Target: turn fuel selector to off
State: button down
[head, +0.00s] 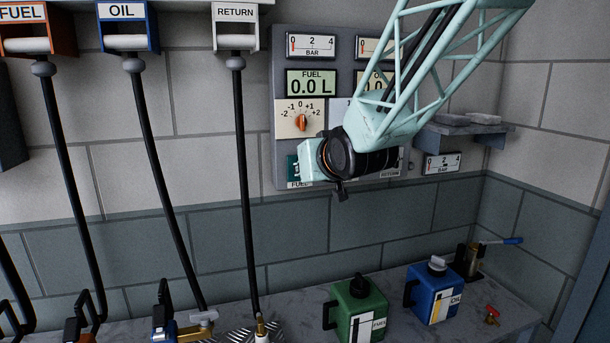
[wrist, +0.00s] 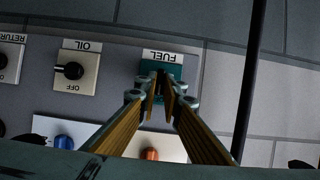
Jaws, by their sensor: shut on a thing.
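The fuel selector is on a teal plate (wrist: 177,72) labelled FUEL, upside down in the wrist view. The plate's left edge also shows in the head view (head: 293,167), beside my wrist. My gripper (wrist: 161,98) is at the plate with its two fingers close together, shut on the fuel selector knob. The fingers mostly hide the knob, so I cannot tell its exact pointing direction. In the head view, my wrist hides the fingers and most of the selector.
The oil selector (wrist: 70,71), with a black knob, is beside it. An orange dial (head: 301,122) and a fuel display (head: 311,84) reading 0.0 L are above. A green fuel can (head: 360,305) and blue oil can (head: 433,292) stand on the bench. Hoses hang left.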

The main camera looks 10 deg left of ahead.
dwell(0.4)
jog(key=c, duration=2.8)
grip_release()
jog(key=shift+w+d+r+m+g+y+p, duration=0.1)
jog(key=shift+m+g+y+p, duration=0.4)
jog(key=shift+p, duration=2.5)
jog(key=shift+d+m+y+p, duration=0.15)
jog(key=shift+m+y+p, duration=0.55)
jog(key=shift+m+p, duration=1.35)
